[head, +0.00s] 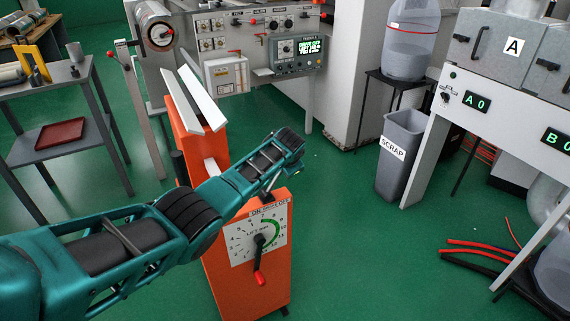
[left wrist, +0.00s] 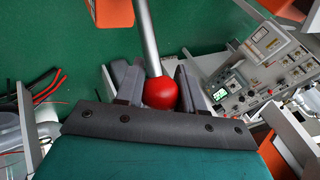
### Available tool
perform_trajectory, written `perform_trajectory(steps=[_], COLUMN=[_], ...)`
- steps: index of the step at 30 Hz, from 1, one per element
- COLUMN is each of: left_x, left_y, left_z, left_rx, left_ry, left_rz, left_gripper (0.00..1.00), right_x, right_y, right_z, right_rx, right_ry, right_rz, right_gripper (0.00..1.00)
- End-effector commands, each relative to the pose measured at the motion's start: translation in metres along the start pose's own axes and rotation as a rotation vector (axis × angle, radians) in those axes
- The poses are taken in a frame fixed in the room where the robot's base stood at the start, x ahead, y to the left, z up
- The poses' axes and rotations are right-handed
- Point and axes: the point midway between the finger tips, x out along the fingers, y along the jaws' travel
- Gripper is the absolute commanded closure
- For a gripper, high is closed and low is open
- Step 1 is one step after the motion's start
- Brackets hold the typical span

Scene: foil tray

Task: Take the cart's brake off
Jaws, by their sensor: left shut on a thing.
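The orange cart (head: 272,285) stands in the middle of the head view. Its front carries a dial with a red-tipped crank (head: 260,277), and a label with ON and OFF (head: 268,208) sits at its top edge. My left gripper (head: 287,146) is above that top front edge and covers most of the brake lever. In the left wrist view my left gripper (left wrist: 158,88) is shut on the lever's red ball knob (left wrist: 160,93); the grey lever rod (left wrist: 149,38) runs away from the knob. My right gripper is not in view.
Pale rails (head: 202,99) top the cart. A machine with a lit screen (head: 311,47) stands behind. A scrap bin (head: 400,155) and a white bench (head: 437,135) are right, a side table (head: 75,75) left. Green floor right of the cart is clear; cables (head: 475,256) lie farther right.

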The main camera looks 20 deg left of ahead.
Motion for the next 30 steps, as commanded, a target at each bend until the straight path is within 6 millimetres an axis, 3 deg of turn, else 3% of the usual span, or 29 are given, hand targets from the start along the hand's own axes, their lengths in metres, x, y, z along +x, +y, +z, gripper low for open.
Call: perform_trajectory(steps=[13,14,15,21,30], left_x=[0.0013,0.0013,0.0013,0.0009,-0.0014], left_y=[0.0017,0.0017,0.0017,0.0011,0.0002], left_z=[0.0010,0.0010,0.0010,0.0005,-0.0002], left_rx=[0.006,0.007,0.006,0.005,0.004], left_ry=[-0.008,-0.008,-0.008,-0.006,-0.005], left_rz=[0.002,0.002,0.002,0.001,0.000], left_gripper=[1.00,0.60,0.56,0.37,0.37], right_x=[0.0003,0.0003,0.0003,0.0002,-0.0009], right_y=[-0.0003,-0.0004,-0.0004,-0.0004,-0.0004], right_z=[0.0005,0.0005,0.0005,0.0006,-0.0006], right_rx=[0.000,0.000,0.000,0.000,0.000], right_ry=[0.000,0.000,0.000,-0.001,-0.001], right_rz=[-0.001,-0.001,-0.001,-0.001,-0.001], right_gripper=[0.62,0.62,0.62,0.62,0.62])
